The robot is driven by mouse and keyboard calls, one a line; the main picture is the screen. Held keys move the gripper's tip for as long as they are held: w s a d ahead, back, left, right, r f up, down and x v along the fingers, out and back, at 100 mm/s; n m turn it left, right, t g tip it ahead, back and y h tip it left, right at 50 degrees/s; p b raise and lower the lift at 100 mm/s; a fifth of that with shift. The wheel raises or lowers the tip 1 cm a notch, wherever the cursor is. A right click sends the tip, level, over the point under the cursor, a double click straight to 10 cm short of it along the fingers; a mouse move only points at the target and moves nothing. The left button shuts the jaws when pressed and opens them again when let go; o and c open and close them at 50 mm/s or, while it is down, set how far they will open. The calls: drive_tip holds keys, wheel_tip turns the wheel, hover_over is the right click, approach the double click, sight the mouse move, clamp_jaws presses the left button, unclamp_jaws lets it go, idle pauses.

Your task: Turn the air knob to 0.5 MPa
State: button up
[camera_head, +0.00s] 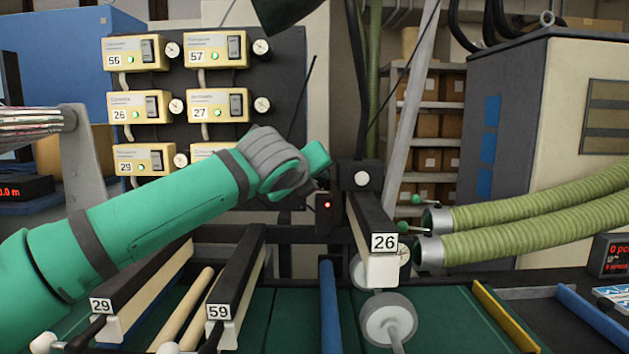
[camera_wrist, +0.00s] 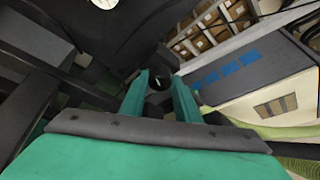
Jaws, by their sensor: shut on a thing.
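My gripper (camera_head: 316,162) is in the middle of the head view, its fingertips mostly hidden behind my wrist. In the wrist view its two green fingers (camera_wrist: 160,92) are closed on a small round black knob (camera_wrist: 158,82) with a pale mark on its face. I cannot read what setting the mark points to. The knob is hidden in the head view. A white round gauge (camera_wrist: 105,3) is cut off at the top edge of the wrist view, and its reading cannot be made out.
A panel at the back left carries several yellow control boxes (camera_head: 137,54) with small gauges. A bar labelled 26 (camera_head: 383,243) is right of my gripper, with a small gauge (camera_head: 403,255) beside it. Green hoses (camera_head: 540,212) lie at the right. Bars labelled 29 (camera_head: 101,305) and 59 (camera_head: 218,312) are below my arm.

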drive_tip(key=o, duration=1)
drive_tip(key=shift+o, duration=0.2)
drive_tip(key=shift+s, duration=0.1)
drive_tip(key=v, duration=1)
drive_tip(key=shift+s, duration=0.3)
drive_tip(key=shift+a+r, duration=0.1)
drive_tip(key=shift+r, duration=0.05)
